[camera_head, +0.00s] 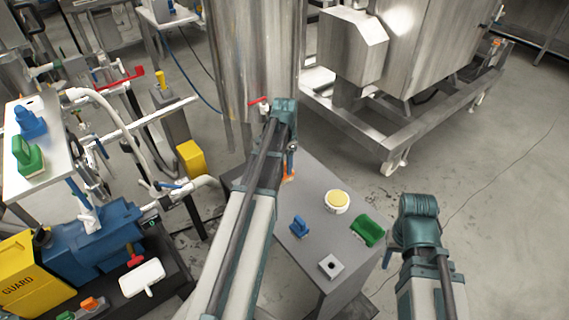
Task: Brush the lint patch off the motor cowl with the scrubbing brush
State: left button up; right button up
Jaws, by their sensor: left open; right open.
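A green block-like tool (369,230), possibly the scrubbing brush, lies near the right edge of a grey cabinet top (312,262). Another green handled tool (28,157) stands on the white shelf at far left. I cannot tell for certain which is the brush. A blue motor-like housing (100,240) sits at lower left beside a yellow guard; I cannot make out a lint patch on it. My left gripper (291,148) is open above the cabinet's far end, its fingers small in view. My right gripper (391,248) is open beside the cabinet's right edge, mostly hidden by its wrist.
A blue tool (299,227), a round yellow-topped pad (337,202) and a grey square block (331,266) are on the cabinet. A white paddle-shaped piece (142,278) is by the motor. Pipes and a steel tank (252,60) stand behind. The floor at right is clear.

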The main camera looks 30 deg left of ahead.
pick_arm(q)
notch_tip(320, 180, up, 14)
jog(key=p, duration=1.3)
jog(key=shift+p, duration=0.3)
jog(key=shift+f, duration=0.15)
jog(key=s+d+r+p, duration=0.2)
jog(key=s+d, duration=0.3)
jog(key=d, duration=0.5)
jog(key=s+d+r+n+p, duration=0.1)
jog(key=s+d+r, duration=0.1)
jog(key=s+d, duration=0.4)
jog(key=s+d+r+y+p, duration=0.1)
jog(key=s+d, duration=0.4)
jog(key=d, duration=0.9)
jog(key=shift+s+d+r+n+p, duration=0.3)
jog(key=shift+r+p, duration=0.15)
jog(key=shift+p, duration=0.4)
